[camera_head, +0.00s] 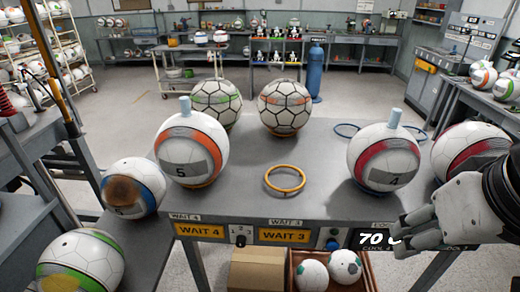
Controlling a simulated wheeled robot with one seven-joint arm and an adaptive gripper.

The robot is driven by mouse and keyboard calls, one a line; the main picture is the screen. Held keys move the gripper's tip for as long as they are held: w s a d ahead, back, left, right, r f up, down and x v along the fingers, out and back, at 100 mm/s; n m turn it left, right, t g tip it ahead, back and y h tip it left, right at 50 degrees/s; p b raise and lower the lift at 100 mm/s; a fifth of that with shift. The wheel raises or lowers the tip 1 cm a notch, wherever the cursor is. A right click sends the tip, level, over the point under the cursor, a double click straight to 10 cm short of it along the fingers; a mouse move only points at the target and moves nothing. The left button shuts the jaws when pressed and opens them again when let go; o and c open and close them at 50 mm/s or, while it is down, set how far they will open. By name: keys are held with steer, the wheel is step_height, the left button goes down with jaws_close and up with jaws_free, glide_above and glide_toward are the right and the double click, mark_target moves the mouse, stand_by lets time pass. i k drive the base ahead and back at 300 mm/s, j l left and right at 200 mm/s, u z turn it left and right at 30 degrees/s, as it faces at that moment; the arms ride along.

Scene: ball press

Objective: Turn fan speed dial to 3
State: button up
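A small white panel with a dark knob and the numerals 1 and 3 (241,235) is on the front edge of the grey table, between two yellow "WAIT" signs. It looks like the fan speed dial; its exact setting is too small to read. My gripper (400,232) comes in from the right edge, its pale fingers pointing left in front of the table's front right corner. It is well to the right of the dial and not touching it. The fingers overlap in this view, so their gap is unclear. I see nothing held between them.
White balls (192,147) and (386,156) stand on the grey table (310,195) with an orange ring (285,179). A bin with two balls (330,270) is below.

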mark_target(240, 243)
steer(key=u, duration=0.6)
steer(key=k+j, duration=0.1)
steer(key=j, duration=0.15)
steer(key=k+l, duration=0.4)
steer(key=l, duration=0.3)
steer(key=k+l, duration=0.1)
steer(key=l, duration=0.3)
steer(key=k+l, duration=0.1)
steer(key=l, duration=0.3)
steer(key=u, duration=0.05)
